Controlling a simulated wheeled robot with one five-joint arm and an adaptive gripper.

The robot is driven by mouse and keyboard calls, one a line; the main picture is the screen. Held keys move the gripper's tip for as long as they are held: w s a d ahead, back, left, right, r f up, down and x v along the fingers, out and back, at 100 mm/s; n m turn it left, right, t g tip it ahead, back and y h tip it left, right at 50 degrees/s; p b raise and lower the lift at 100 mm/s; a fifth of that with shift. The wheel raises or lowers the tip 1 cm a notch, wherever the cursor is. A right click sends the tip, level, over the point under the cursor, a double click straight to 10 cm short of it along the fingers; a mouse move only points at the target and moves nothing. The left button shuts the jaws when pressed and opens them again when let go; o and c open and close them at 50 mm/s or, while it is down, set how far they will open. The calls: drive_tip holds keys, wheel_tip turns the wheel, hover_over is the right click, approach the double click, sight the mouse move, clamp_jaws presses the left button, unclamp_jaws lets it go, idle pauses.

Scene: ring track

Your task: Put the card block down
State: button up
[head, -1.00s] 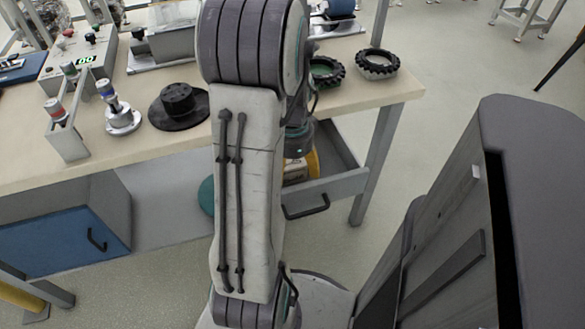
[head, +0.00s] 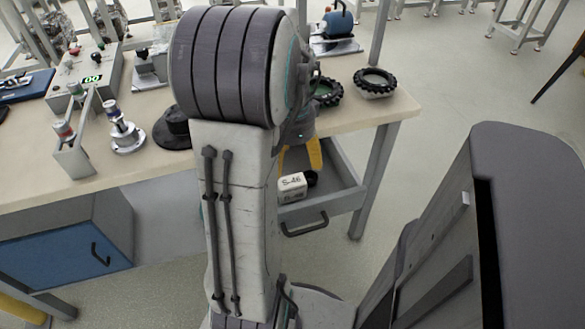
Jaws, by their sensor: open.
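The card block (head: 291,187), a small white block with "S-46" on its face, is in the open grey drawer (head: 345,197) under the bench. My gripper (head: 302,157) is mostly hidden behind my arm. Its yellow part shows above and just behind the block. It is open, and a gap shows between it and the block. A small dark round thing (head: 311,178) is right beside the block; I cannot tell what it is.
Two black knobbly rings (head: 375,82) lie at the bench's right end, one partly behind my arm. A flanged metal part (head: 124,138) and a dark hub (head: 172,130) stand on the left. A blue drawer (head: 60,252) is below.

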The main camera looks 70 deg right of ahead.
drive_tip(key=shift+r, duration=1.15)
drive_tip(key=w+a+r+n, duration=0.2)
drive_tip(key=w+a+n, duration=1.1)
drive_tip(key=w+a, duration=0.1)
drive_tip(key=a+n+t, duration=0.2)
drive_tip(key=a+n, duration=1.4)
drive_tip(key=a, duration=0.2)
drive_tip(key=shift+s+t, duration=0.2)
drive_tip(key=shift+t, duration=0.1)
drive_tip(key=shift+d, duration=0.1)
